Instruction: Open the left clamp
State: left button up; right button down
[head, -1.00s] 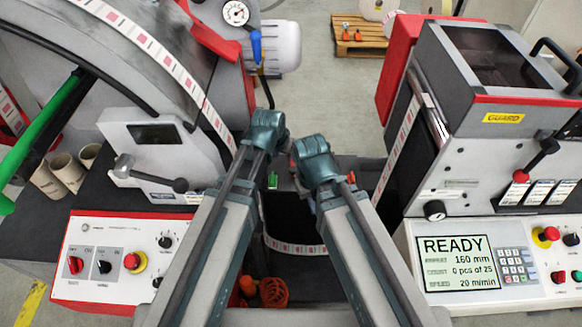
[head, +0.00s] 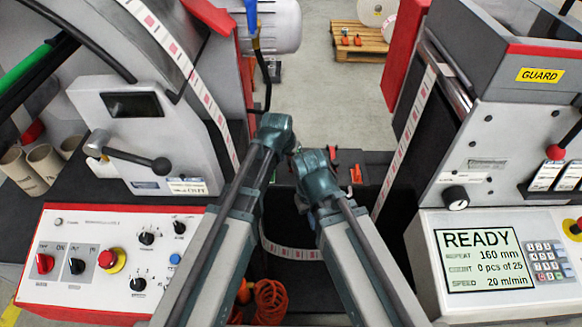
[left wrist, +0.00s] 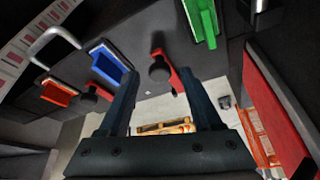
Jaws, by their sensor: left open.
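My left gripper (left wrist: 157,84) is open in the left wrist view, its two dark fingers apart. A red lever (left wrist: 177,76) with a black knob (left wrist: 159,71) shows between and beyond the fingertips; I cannot tell whether they touch it. It appears to be a clamp lever, but I cannot tell which clamp it belongs to. In the head view my left arm end (head: 275,132) and right arm end (head: 312,172) are close together over the dark middle bed. Their jaws are hidden there.
A blue block (left wrist: 108,64) and a green block (left wrist: 203,20) sit near the levers. A paper web (head: 290,252) crosses the bed. Left stands a grey unit with a black-knobbed handle (head: 130,157); right is the READY panel (head: 485,262). An orange coil (head: 271,301) lies below.

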pick_arm(q)
jog(key=shift+w+f, duration=0.15)
jog(key=shift+f, duration=0.2)
grip_shut()
dwell(1.2)
